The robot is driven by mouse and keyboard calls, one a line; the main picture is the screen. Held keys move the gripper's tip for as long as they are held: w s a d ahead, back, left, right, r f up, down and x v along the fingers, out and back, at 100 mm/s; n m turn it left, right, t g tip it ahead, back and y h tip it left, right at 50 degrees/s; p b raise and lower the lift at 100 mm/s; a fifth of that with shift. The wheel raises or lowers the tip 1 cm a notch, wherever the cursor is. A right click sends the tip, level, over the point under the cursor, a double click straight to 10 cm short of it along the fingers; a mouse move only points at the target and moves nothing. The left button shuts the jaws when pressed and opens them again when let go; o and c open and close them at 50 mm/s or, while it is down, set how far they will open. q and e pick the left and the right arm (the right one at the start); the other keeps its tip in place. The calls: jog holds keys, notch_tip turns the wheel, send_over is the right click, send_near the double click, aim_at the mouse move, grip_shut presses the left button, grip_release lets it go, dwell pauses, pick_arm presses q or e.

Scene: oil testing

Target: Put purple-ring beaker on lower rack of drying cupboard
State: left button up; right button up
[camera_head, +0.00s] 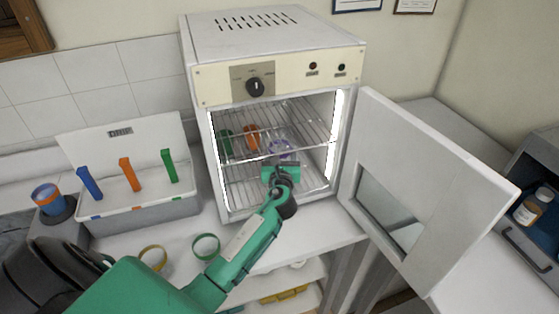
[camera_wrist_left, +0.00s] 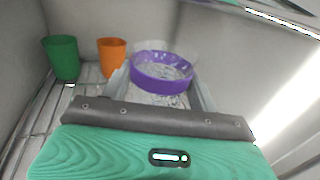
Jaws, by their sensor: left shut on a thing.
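The purple-ring beaker (camera_wrist_left: 163,72) is inside the drying cupboard, between the fingers of my left gripper (camera_wrist_left: 162,85); it is clear with a purple band. In the head view the beaker (camera_head: 281,150) shows beyond the gripper (camera_head: 280,164), which reaches in through the open front. The gripper is shut on it. The drying cupboard (camera_head: 275,60) has an upper wire rack (camera_head: 300,118) and a lower wire rack (camera_head: 250,192). Whether the beaker's base touches a rack is hidden. My right gripper is not in view.
A green cup (camera_wrist_left: 62,57) and an orange cup (camera_wrist_left: 111,56) stand to the left of the beaker inside the cupboard. The cupboard door (camera_head: 440,190) is swung open to the right. A box with coloured strips (camera_head: 138,205) and two rings (camera_head: 206,247) are on the counter.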

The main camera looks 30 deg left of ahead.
pick_arm(q)
notch_tip(320, 180, down, 3)
jog(key=shift+w+a+f, duration=0.1)
jog(key=shift+w+a, duration=0.15)
jog(key=shift+a, duration=0.05)
jog(key=shift+f, duration=0.15)
jog(key=shift+f, duration=0.2)
jog(key=o, duration=1)
jog(key=shift+o, duration=0.5)
jog(key=shift+r, duration=0.1)
